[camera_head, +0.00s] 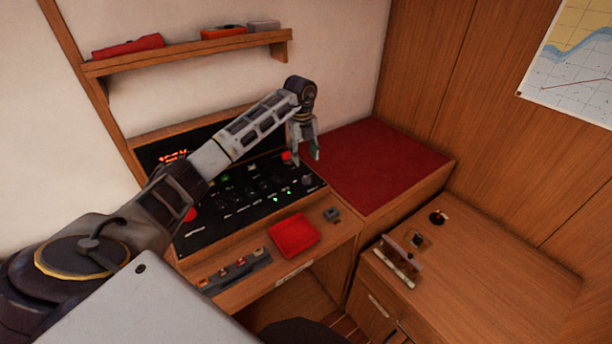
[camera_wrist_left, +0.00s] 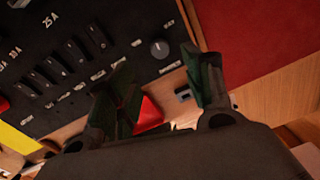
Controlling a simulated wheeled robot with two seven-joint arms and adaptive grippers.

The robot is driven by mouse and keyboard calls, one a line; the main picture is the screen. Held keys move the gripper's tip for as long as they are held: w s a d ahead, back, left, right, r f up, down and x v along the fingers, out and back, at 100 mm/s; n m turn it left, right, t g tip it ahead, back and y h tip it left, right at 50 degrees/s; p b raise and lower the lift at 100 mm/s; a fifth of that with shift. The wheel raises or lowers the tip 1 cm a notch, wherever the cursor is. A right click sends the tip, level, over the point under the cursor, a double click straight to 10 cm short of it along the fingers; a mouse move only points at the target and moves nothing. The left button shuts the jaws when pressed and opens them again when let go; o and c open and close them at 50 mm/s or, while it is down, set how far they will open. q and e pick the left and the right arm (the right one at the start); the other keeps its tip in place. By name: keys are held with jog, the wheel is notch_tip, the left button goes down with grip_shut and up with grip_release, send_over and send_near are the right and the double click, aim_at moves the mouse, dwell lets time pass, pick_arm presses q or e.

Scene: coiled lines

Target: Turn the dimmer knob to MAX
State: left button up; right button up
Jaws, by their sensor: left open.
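The dimmer knob (camera_wrist_left: 160,48) is a small round grey knob with a light pointer line, near the corner of the black switch panel (camera_wrist_left: 125,20) in the left wrist view. The lettering around it is too small to read. In the head view the knob (camera_head: 307,180) sits at the right end of the panel (camera_head: 215,222). My left gripper (camera_head: 304,160) is open and empty, above the panel's right part and apart from the knob. In the left wrist view its fingers (camera_wrist_left: 160,88) are spread, with the knob beyond and between them. My right gripper is not in view.
Rows of switches with green lights fill the panel. A red pad (camera_head: 293,236) lies on the wooden ledge in front, beside a small grey block (camera_head: 331,214). A red-topped surface (camera_head: 375,165) adjoins on the right. A shelf (camera_head: 190,54) hangs above.

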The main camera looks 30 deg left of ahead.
aim_at(306, 178)
pick_arm(q)
jog(key=shift+w+d+f+p, duration=0.1)
jog(key=shift+f+p, duration=0.3)
jog(key=shift+f, duration=2.2)
jog(key=shift+w+d+f+p, duration=0.1)
jog(key=shift+f+p, duration=0.3)
jog(key=shift+f, duration=2.15)
jog(key=shift+c, duration=0.3)
jog(key=c, duration=1)
